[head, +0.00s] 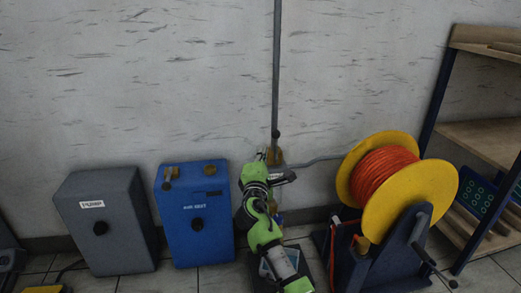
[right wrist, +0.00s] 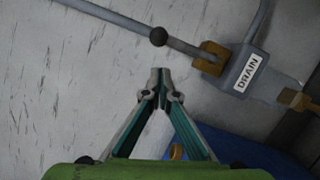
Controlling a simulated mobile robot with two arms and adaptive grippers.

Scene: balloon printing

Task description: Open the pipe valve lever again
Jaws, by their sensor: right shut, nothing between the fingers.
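A grey pipe (head: 277,70) runs down the wall in the head view. A dark round knob (head: 276,133) sits along its lower part, above a brass fitting (head: 276,156). In the right wrist view the black knob (right wrist: 158,36) and the brass fitting (right wrist: 209,58) join a grey body (right wrist: 246,70) labelled DRAIN. I cannot clearly tell the lever's bar from the pipe behind it. My right gripper (right wrist: 161,74) is shut and empty, its tips apart from the knob in the picture. In the head view the right gripper (head: 262,156) is just left of the fitting. The left gripper is out of view.
A grey pump box (head: 107,225) and a blue box (head: 197,220) stand at the wall, left of my right arm. An orange hose reel (head: 385,180) with yellow flanges stands close on the right. A shelf (head: 485,140) is at the far right.

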